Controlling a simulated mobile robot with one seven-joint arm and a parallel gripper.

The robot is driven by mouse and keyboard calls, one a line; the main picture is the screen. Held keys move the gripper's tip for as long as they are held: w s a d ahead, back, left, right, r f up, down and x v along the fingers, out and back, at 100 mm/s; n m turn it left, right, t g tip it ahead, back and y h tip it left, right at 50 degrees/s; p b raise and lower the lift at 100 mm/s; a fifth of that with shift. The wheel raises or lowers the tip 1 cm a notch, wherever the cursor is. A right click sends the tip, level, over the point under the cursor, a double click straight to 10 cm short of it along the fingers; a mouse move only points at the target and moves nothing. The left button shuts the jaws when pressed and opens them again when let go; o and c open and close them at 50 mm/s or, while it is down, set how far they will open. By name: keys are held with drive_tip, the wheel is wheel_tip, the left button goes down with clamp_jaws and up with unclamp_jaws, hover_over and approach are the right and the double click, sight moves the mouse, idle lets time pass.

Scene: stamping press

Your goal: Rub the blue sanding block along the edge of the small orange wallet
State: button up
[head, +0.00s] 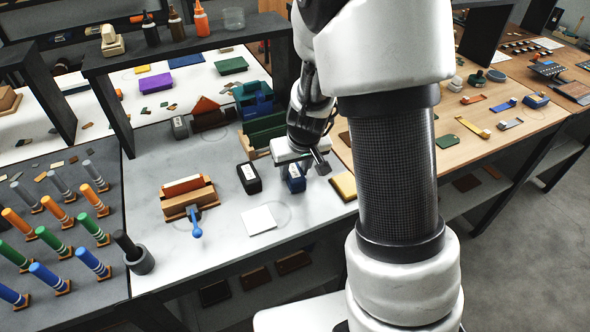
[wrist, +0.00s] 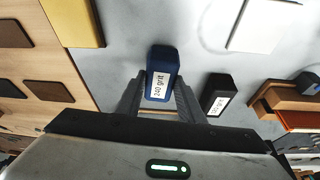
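The blue sanding block (head: 296,178) stands on the grey bench below my gripper. In the wrist view the blue block (wrist: 162,70) carries a white "240 grit" label and lies between my two fingers. My gripper (wrist: 161,92) has one finger on each side of the block; whether they press on it I cannot tell. The small orange wallet (head: 183,185) is held upright between the wooden jaws of a clamp (head: 189,204) to the left; it also shows at the right of the wrist view (wrist: 300,119).
A black labelled block (head: 249,179) stands just left of the blue one. The clamp's blue handle (head: 196,225) sticks out forward. Green racks (head: 264,130) stand behind.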

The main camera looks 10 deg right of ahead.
sight(294, 172)
drive_tip(key=shift+o, duration=1.4)
drive_tip(key=c, duration=0.5)
drive_tip(key=shift+o, duration=0.2)
drive_tip(key=shift+r+p, duration=2.15)
drive_tip(key=shift+r, duration=0.4)
drive_tip(key=o, duration=0.8)
drive_tip(key=shift+c, duration=0.2)
drive_tip(key=c, duration=0.8)
drive_tip(key=shift+o, duration=0.2)
drive_tip(key=a+r+n+g+y, duration=0.1)
drive_tip(key=a+r+n, duration=0.4)
drive_tip(key=a, duration=0.6)
drive_tip(key=a+r+n+g+y, duration=0.2)
drive_tip(key=a+r+n, duration=0.3)
drive_tip(key=a+n, duration=0.5)
drive_tip(key=shift+w+a+n+g+y+p, duration=0.25)
drive_tip(key=shift+a+p, duration=0.2)
drive_tip(key=shift+a, duration=0.6)
